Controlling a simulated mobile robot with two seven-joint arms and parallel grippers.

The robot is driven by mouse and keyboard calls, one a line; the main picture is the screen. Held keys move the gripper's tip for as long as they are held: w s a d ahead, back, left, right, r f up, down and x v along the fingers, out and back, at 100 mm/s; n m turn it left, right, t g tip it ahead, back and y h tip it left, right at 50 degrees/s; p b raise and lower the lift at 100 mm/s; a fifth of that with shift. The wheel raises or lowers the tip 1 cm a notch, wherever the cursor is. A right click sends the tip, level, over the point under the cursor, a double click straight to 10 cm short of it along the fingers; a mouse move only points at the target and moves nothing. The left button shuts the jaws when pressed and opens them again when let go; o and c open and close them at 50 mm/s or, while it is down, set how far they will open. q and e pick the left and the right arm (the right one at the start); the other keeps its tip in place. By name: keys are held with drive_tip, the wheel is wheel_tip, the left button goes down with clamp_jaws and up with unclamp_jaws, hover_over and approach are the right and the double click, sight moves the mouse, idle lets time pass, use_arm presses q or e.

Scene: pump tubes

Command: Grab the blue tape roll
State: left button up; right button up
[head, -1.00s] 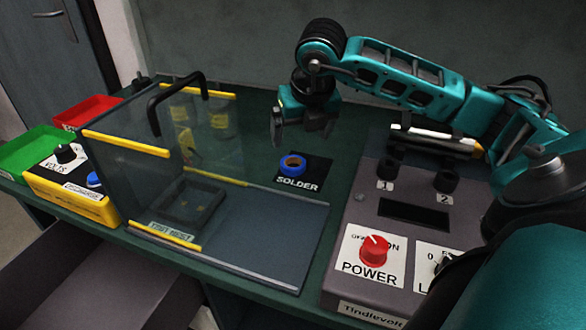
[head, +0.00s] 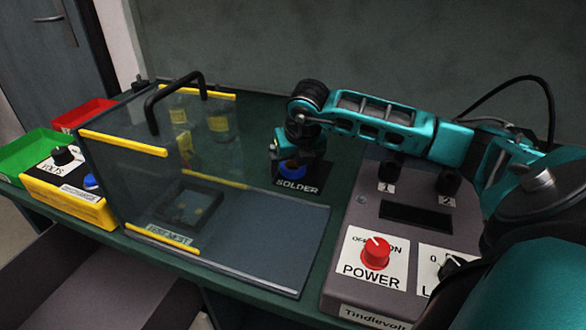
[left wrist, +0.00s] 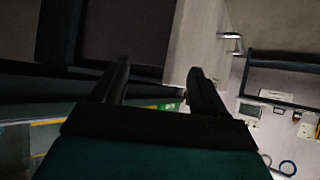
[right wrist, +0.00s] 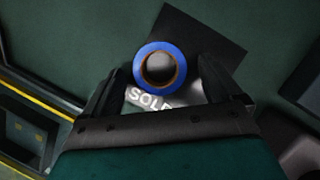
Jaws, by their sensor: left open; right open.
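The blue tape roll (head: 292,168) lies on the black SOLDER mat (head: 314,180) on the green bench, partly hidden under my right gripper (head: 290,160) in the head view. In the right wrist view the blue tape roll (right wrist: 159,67) shows whole, with its brown core. It sits between and just beyond the two fingertips of my right gripper (right wrist: 160,75), which is open and points down at it. I cannot tell whether the fingers touch it. My left gripper (left wrist: 158,78) is open and empty, away from the bench top.
A clear case with yellow edges and a black handle (head: 175,92) stands left of the mat. A grey power box (head: 415,230) with knobs stands at the right. Red (head: 80,115) and green bins (head: 35,150) and a yellow box (head: 70,200) stand at far left.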

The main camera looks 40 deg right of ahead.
drive_tip(key=c, duration=1.1)
drive_tip(key=shift+r, duration=0.15)
